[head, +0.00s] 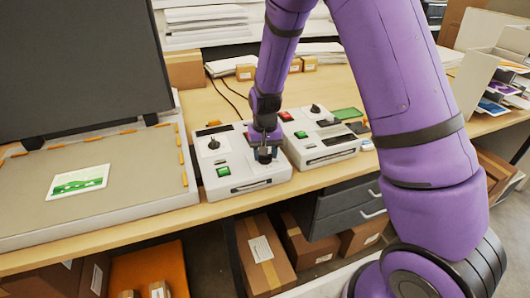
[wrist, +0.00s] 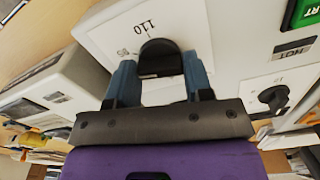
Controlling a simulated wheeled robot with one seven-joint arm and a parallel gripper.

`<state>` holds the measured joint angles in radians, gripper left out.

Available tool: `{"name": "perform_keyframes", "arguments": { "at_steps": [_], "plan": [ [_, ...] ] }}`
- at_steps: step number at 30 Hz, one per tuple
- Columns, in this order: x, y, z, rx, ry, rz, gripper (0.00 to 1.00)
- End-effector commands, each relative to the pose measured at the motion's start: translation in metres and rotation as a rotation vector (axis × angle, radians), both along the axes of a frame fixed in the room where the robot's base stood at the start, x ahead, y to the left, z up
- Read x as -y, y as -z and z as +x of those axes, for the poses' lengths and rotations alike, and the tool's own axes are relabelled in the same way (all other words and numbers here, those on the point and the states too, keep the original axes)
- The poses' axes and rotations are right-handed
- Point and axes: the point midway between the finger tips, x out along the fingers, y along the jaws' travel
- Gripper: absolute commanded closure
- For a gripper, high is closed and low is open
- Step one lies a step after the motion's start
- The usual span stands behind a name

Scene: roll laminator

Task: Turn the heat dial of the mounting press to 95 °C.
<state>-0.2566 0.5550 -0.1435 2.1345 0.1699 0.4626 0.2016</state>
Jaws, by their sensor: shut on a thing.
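A white control box (head: 238,180) stands beside a large flat press with a raised black lid (head: 80,60). My gripper (head: 266,153) reaches down to the right part of this box. In the wrist view my gripper (wrist: 158,72) has its two blue-grey fingers on either side of a black dial (wrist: 160,55), closed on it. The mark 110 shows just above the dial, and a smaller number, partly unreadable, lies to its left. I cannot make out the dial's pointer clearly.
The same box has another black knob (head: 214,143) and a green button (head: 223,171). A similar white box (head: 322,146) stands close on the right. A green picture (head: 78,182) lies on the press bed. Cardboard boxes (head: 265,260) are below the table.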

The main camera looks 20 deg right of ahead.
Motion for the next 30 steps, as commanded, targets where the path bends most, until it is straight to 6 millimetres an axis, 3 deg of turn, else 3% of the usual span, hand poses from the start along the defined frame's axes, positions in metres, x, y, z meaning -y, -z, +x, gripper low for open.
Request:
{"name": "perform_keyframes", "arguments": {
  "at_steps": [12,30],
  "plan": [
    [-0.0004,-0.0006,0.001,0.003,0.245,0.0,0.77],
    [0.0002,-0.0007,0.0011,0.003,0.305,0.0,0.77]
  ]
}}
